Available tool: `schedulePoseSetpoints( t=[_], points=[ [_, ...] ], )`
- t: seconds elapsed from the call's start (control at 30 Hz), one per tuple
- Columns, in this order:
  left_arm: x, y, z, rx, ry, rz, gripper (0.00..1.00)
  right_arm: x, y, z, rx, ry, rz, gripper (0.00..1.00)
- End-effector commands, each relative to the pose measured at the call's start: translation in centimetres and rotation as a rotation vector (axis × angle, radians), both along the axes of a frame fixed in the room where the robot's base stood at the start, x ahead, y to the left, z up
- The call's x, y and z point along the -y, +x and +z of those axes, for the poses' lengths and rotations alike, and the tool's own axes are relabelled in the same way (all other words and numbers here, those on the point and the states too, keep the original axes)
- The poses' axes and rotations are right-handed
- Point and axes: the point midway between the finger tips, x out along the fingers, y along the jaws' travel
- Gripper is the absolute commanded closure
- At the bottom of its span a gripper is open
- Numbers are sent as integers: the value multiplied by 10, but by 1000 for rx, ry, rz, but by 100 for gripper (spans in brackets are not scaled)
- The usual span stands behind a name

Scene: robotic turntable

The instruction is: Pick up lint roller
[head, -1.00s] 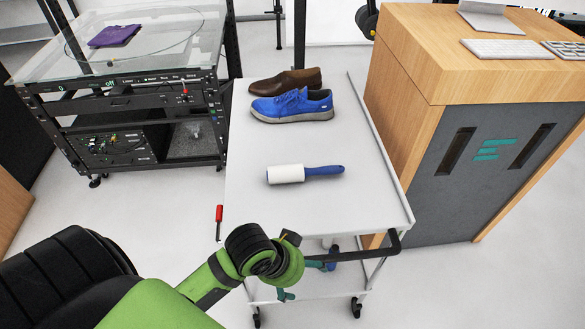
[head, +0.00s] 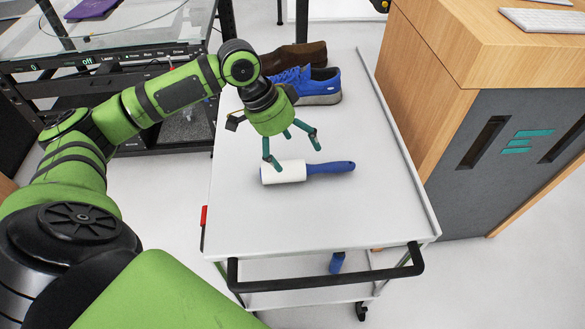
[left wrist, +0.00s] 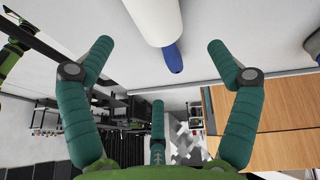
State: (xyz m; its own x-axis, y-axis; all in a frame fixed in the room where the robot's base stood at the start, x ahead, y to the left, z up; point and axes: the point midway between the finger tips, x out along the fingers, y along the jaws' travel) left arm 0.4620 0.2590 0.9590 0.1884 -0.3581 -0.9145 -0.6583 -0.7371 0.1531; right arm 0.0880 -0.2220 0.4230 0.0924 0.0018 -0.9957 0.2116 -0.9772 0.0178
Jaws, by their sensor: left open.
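The lint roller (head: 284,172) lies on the top of the white cart, with its white roll to the left and its blue handle to the right. In the left wrist view its white roll (left wrist: 155,18) shows at the top with part of the blue handle below it. My left gripper (head: 292,152) is open, with its teal fingers spread just above and behind the roll. In the left wrist view the fingers (left wrist: 155,70) stand apart with nothing between them. I cannot tell whether any finger touches the roller. My right gripper is not in view.
A blue shoe (head: 318,88) and a brown shoe (head: 298,58) stand at the back of the cart (head: 330,215). A wooden cabinet (head: 440,60) stands close on the right, and a black rack (head: 120,62) on the left. The cart's front half is clear.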

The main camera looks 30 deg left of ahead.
Motion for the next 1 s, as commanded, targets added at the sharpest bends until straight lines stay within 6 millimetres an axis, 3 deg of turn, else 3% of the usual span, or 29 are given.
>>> schedulePoseSetpoints(
  t=[0.03,0.1,0.37,0.63,0.93,0.97,1.0],
  points=[
    [-1,0,-9,1,-2,1,11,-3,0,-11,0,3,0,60],
    [-1,1,-12,1,-3,3,11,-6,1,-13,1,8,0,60],
    [10,5,-31,-2,-6,3,11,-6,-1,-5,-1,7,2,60],
    [28,11,-65,-2,-4,3,11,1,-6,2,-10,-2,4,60],
    [30,13,-72,1,-2,2,11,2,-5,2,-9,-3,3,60],
    [30,13,-72,1,-2,2,15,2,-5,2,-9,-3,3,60],
    [30,13,-72,1,-2,2,31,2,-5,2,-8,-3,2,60]
  ],
)
